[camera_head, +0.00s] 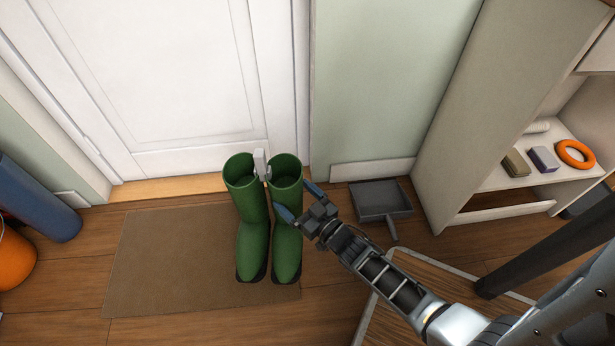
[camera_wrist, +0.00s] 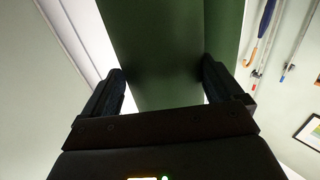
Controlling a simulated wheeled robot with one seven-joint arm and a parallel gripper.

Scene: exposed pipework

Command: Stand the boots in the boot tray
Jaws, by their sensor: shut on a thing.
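A pair of green rubber boots stands upright, side by side, toes toward me: a left boot (camera_head: 252,215) and a right boot (camera_head: 287,225). A pale clip (camera_head: 261,163) sits between their tops. My gripper (camera_head: 300,201) is shut on the upper shaft of the right boot, one finger on each side. In the wrist view the green shaft (camera_wrist: 165,50) fills the space between the fingers (camera_wrist: 163,90). I cannot tell whether the soles touch the mat. A low brown panel with a light grey rim (camera_head: 368,318), perhaps the boot tray, lies at lower right, partly hidden by my arm.
A brown doormat (camera_head: 165,265) lies under and left of the boots, before a white door (camera_head: 160,70). A grey dustpan (camera_head: 380,199) lies right of them. A shelf unit (camera_head: 470,110) stands at right. Blue (camera_head: 35,200) and orange (camera_head: 15,260) objects are at far left.

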